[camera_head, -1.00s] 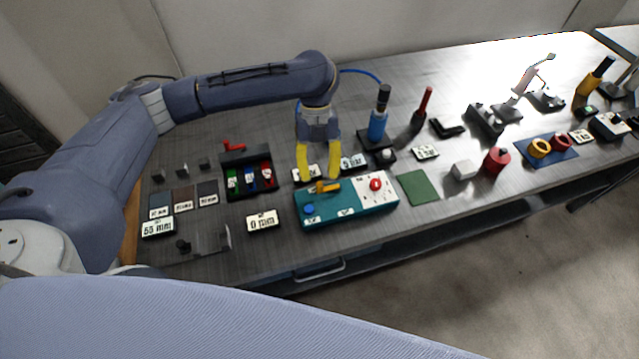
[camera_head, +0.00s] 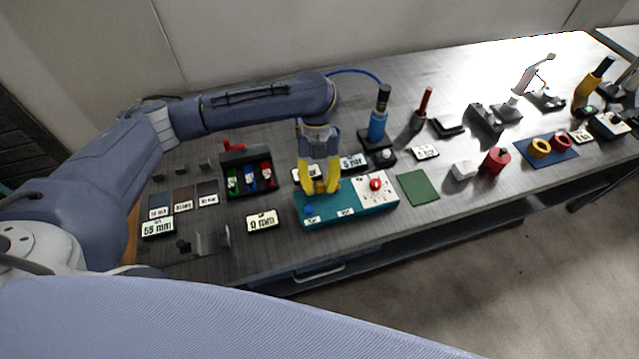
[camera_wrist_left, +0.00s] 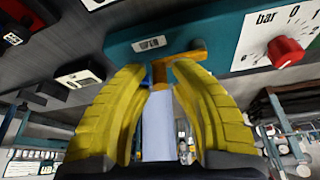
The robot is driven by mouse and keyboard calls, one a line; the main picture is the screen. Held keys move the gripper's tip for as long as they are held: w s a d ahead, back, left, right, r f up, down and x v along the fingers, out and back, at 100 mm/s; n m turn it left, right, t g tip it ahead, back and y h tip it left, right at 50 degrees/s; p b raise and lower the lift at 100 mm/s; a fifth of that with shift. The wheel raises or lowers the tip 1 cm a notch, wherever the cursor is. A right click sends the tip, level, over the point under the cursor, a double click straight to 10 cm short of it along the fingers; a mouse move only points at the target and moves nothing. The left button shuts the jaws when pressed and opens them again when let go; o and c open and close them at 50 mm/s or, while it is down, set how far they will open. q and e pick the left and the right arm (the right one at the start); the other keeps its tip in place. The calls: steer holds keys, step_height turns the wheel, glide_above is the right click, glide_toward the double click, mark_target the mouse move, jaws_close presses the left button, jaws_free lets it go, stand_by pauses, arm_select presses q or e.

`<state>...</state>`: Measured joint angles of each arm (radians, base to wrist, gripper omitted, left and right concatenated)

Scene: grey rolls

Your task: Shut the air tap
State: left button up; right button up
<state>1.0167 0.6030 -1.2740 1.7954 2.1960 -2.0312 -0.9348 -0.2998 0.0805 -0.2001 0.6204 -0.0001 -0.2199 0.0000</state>
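The air tap is the orange-yellow lever on top of a teal box (camera_head: 352,209). In the left wrist view the tap (camera_wrist_left: 187,57) shows between and just beyond the yellow fingertips; in the head view the fingers mostly hide it. My left gripper (camera_head: 321,190) points down at the box's top. Its fingertips are close together with the lever between them, and it looks shut on the tap. The same gripper (camera_wrist_left: 160,72) fills the middle of the left wrist view. My right gripper is not in view.
A red knob (camera_head: 376,184) on a white dial plate sits right of the tap, and a blue button (camera_head: 309,208) to its left. A blue bottle-like tool (camera_head: 378,122) stands behind. A black tray (camera_head: 247,176) lies left. A green mat (camera_head: 418,187) lies right.

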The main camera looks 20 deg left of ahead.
arm_select(q)
jaws_close()
steer(key=n, duration=0.1)
steer(key=s+d+n+h, duration=0.1)
steer(key=n, duration=0.1)
steer(key=shift+n+t, duration=0.3)
steer(key=shift+t, duration=0.1)
steer(key=n, duration=0.1)
steer(key=d+n+t+h, duration=0.1)
steer(key=n, duration=0.1)
steer(key=s+d+n, duration=0.1)
steer(key=n, duration=0.1)
steer(key=shift+s+t, duration=0.1)
steer(key=shift+t, duration=0.2)
steer(key=d+n+t, duration=0.1)
steer(key=n, duration=0.1)
steer(key=d+n, duration=0.1)
steer(key=n, duration=0.2)
steer(key=shift+t+h, duration=0.4)
steer(key=shift+w+d+n+t, duration=0.2)
steer(key=shift+d+n+t, duration=0.25)
steer(key=shift+n, duration=0.6)
steer(key=shift+w+d+n+t, duration=0.2)
steer(key=shift+d+n+t, duration=0.2)
steer(key=shift+n, duration=0.65)
